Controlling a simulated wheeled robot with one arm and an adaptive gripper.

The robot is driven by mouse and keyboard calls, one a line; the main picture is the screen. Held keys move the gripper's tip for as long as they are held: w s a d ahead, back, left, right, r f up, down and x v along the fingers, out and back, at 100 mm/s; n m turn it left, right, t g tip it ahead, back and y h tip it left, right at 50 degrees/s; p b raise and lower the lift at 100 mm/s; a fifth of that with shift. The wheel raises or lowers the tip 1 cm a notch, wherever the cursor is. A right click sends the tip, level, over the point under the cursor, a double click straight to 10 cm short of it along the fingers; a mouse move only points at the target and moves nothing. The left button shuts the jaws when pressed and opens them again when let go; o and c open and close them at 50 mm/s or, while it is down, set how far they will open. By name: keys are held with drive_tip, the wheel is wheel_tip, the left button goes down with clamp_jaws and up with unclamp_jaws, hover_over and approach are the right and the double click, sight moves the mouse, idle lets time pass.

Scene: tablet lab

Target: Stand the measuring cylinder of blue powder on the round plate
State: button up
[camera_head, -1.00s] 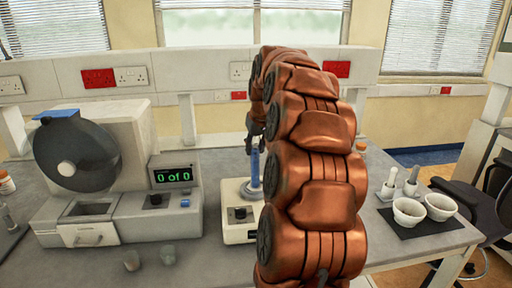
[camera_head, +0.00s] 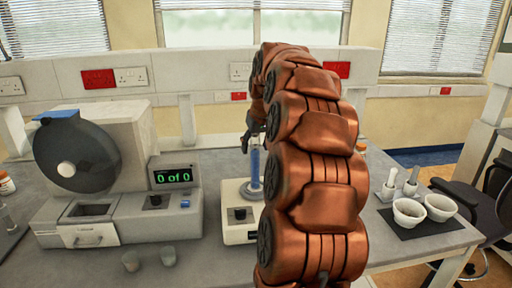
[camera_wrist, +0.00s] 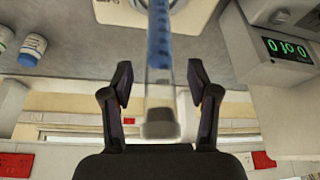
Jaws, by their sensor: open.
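The measuring cylinder of blue powder (camera_head: 256,168) stands upright on the round plate (camera_head: 246,193) of the small white device, partly hidden by my arm in the head view. In the wrist view, which is upside down, the measuring cylinder (camera_wrist: 159,50) runs between the fingers, with its upper end low in the picture. My gripper (camera_wrist: 160,90) is open, with one finger on each side of the cylinder and a gap on both sides. In the head view my gripper (camera_head: 250,138) is at the cylinder's upper end, mostly behind the arm.
A large grey-white machine (camera_head: 145,125) with a display stands left of the device. Two small cups (camera_head: 150,258) stand in front of it. Two white bowls (camera_head: 425,208) sit on a dark mat (camera_head: 430,229) at the right. White bottles (camera_wrist: 33,48) show in the wrist view.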

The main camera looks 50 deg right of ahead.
drive_tip(key=v, duration=1.1)
drive_tip(key=shift+s, duration=0.1)
